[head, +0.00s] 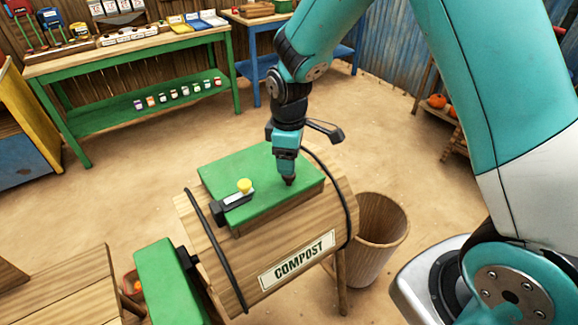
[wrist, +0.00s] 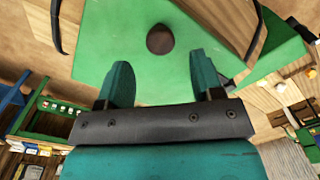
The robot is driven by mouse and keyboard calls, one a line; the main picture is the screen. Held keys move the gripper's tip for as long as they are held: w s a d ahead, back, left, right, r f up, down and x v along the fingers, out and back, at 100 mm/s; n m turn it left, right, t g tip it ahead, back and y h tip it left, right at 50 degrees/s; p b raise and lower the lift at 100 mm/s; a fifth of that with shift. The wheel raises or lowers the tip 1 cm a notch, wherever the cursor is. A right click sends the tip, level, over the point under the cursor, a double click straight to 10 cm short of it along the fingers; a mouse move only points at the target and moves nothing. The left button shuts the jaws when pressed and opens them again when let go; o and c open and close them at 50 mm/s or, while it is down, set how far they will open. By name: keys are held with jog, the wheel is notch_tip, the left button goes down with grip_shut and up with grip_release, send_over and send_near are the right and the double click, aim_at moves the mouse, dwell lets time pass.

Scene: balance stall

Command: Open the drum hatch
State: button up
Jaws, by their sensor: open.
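The wooden compost drum (head: 283,232) lies on its side on a stand, with a "COMPOST" label on its front. Its green hatch (head: 232,173) lies flat and closed on top; it also shows in the wrist view (wrist: 110,48). A dark knob (wrist: 160,39) sits on the hatch. My gripper (head: 286,170) is just above the hatch, pointing down close to the dark knob. In the wrist view my open fingers (wrist: 161,68) show a gap, with the dark knob beyond their tips.
A wooden bin (head: 378,235) stands right of the drum. A green box-like part (head: 167,280) is at the drum's left end. A green-framed bench (head: 130,55) with goods and a blue table (head: 262,20) stand behind. Open floor (head: 130,190) lies between.

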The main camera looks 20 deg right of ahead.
jog(key=shift+f+p, duration=0.35)
jog(key=shift+f, duration=1.95)
jog(key=shift+c, duration=0.2)
jog(key=shift+r, duration=0.1)
grip_shut()
